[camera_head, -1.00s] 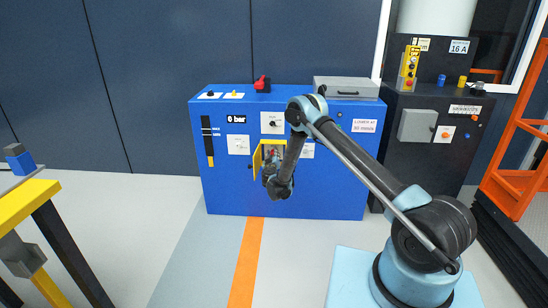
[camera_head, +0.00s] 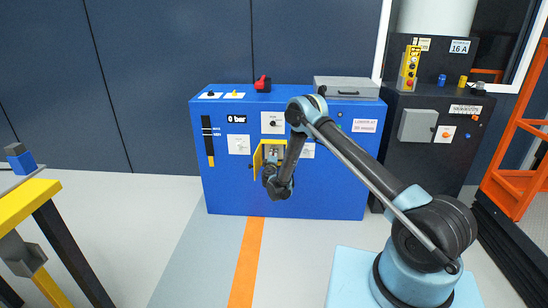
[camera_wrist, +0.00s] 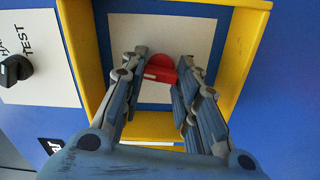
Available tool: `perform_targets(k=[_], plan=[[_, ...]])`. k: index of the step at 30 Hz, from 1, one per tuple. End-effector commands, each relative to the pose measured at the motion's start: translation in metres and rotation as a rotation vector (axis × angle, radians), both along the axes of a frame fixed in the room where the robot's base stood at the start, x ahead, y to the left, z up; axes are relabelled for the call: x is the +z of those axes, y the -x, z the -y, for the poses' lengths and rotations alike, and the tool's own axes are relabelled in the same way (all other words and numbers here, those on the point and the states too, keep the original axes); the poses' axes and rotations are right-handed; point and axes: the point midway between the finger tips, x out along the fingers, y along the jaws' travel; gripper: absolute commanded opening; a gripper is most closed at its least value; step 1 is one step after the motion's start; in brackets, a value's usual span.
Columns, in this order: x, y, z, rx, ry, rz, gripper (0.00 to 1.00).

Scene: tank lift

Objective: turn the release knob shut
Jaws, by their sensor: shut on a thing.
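The release knob (camera_wrist: 160,70) is small and red. In the wrist view it sits against a white plate (camera_wrist: 190,26) inside a yellow-framed recess (camera_wrist: 247,45). My gripper (camera_wrist: 162,63) reaches into the recess, with one finger on each side of the knob, and is shut on it.
A black selector knob (camera_wrist: 14,69) by the word TEST stands beside the recess. On the cabinet top are a red-handled part (camera_head: 262,84) and a grey lidded box (camera_head: 345,88). The display (camera_head: 237,119) reads 0 bar. A yellow-framed bench (camera_head: 30,195) stands at left.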

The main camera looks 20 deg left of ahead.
Motion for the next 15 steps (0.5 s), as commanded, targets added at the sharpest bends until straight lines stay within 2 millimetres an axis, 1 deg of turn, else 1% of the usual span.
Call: perform_targets(k=[1, 6, 15], plan=[[-0.0013, 0.0031, -0.0032, 0.006, 0.026, 0.005, 0.05], [-0.0019, 0.0031, -0.0034, 0.007, 0.113, 0.026, 0.05], [-0.0023, 0.0028, -0.0033, 0.008, 0.184, 0.044, 0.05]])
